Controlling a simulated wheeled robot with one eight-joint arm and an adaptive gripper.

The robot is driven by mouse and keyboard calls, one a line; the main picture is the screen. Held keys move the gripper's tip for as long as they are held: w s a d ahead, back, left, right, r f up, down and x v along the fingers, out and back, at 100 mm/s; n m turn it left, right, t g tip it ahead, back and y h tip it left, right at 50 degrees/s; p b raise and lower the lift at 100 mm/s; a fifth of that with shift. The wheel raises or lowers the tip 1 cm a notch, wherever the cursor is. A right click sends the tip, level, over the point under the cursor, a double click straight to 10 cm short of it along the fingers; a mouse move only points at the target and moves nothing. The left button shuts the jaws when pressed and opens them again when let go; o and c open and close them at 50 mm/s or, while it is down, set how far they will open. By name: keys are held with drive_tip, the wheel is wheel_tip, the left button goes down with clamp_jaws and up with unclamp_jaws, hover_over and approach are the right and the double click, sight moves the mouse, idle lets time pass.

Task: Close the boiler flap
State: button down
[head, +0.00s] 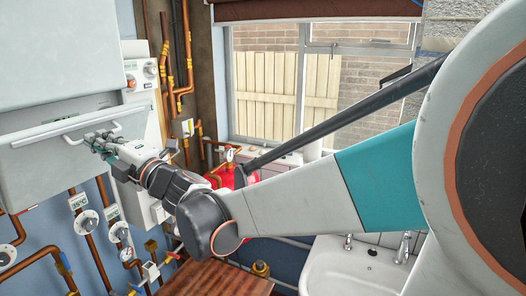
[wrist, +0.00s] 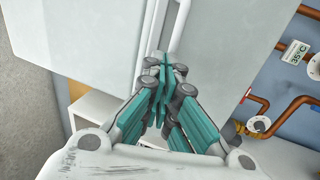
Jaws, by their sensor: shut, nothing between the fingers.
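The boiler flap (head: 50,160) is the pale lower front panel of the white boiler at the left of the head view, with a long bar handle (head: 60,131) across it. Its top edge stands apart from the upper casing, so it appears partly open; how far I cannot tell. My gripper (head: 98,144) is shut and empty at the right end of the handle. In the wrist view my gripper (wrist: 165,75) points at the pale panel beside the white handle (wrist: 181,22). Whether the fingertips touch the handle or flap is unclear.
The boiler's upper casing (head: 60,50) is above the flap. Copper pipes (head: 95,245) and gauges (head: 86,222) run below and right of it. A white sink (head: 335,265) and a red vessel (head: 232,178) stand to the right. A brown wooden top (head: 215,278) lies below my arm.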

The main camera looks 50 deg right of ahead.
sight(83, 120)
drive_tip(key=w+r, duration=0.1)
drive_tip(key=w+a+r+p, duration=0.1)
drive_tip(key=w+r, duration=0.1)
drive_tip(key=w+a+r, duration=0.1)
drive_tip(key=w, duration=0.1)
drive_tip(key=shift+w+r+p, duration=0.15)
drive_tip(key=shift+w+p, duration=0.1)
drive_tip(key=shift+p, duration=0.05)
drive_tip(key=shift+x, duration=0.95)
drive_tip(key=shift+d+r, duration=0.1)
drive_tip(key=shift+r, duration=0.05)
drive_tip(key=shift+s, duration=0.1)
